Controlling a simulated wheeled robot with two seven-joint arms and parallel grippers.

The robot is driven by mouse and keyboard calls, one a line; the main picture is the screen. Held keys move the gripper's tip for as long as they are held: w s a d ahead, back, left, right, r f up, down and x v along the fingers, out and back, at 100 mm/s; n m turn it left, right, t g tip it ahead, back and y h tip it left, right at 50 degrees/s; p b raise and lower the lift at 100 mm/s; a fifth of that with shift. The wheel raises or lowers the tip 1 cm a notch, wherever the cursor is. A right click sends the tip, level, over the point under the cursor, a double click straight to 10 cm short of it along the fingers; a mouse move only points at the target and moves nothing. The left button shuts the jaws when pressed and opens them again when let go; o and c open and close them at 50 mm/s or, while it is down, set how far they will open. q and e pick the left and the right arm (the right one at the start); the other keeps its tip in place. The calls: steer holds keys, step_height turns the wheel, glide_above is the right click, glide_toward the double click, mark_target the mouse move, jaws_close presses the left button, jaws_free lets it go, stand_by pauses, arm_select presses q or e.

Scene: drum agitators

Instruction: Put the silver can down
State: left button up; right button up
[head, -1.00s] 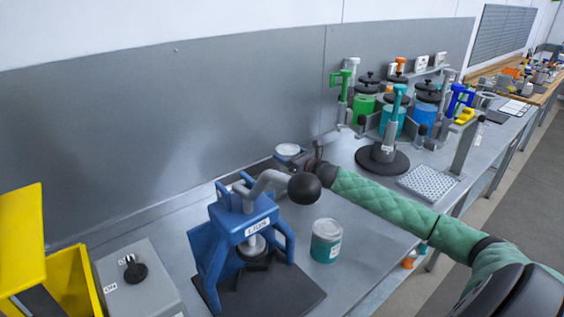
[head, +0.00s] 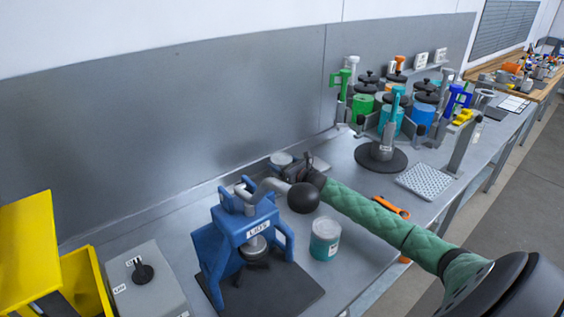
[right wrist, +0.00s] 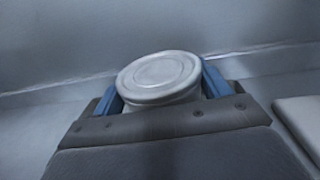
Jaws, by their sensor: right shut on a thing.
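The silver can shows its pale round lid (head: 281,159) in the head view, by the back edge of the bench. My right gripper (head: 294,164) is shut on it, and the arm hides part of the can. In the right wrist view the can (right wrist: 158,76) stands between the two blue fingertips of my right gripper (right wrist: 160,90), its lid on top and slightly tilted in the picture. The lower part of the can is hidden by the gripper, so I cannot tell whether it touches the bench. My left gripper is not in view.
A blue lid press (head: 245,232) and a can with a teal label (head: 325,240) stand in front of my right gripper. A teal-handled stand (head: 384,150) and coloured containers (head: 421,118) are to the right.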

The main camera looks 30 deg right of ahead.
steer(key=o, duration=1.3)
steer(key=shift+c, duration=0.2)
steer(key=o, duration=0.4)
steer(key=shift+c, duration=0.2)
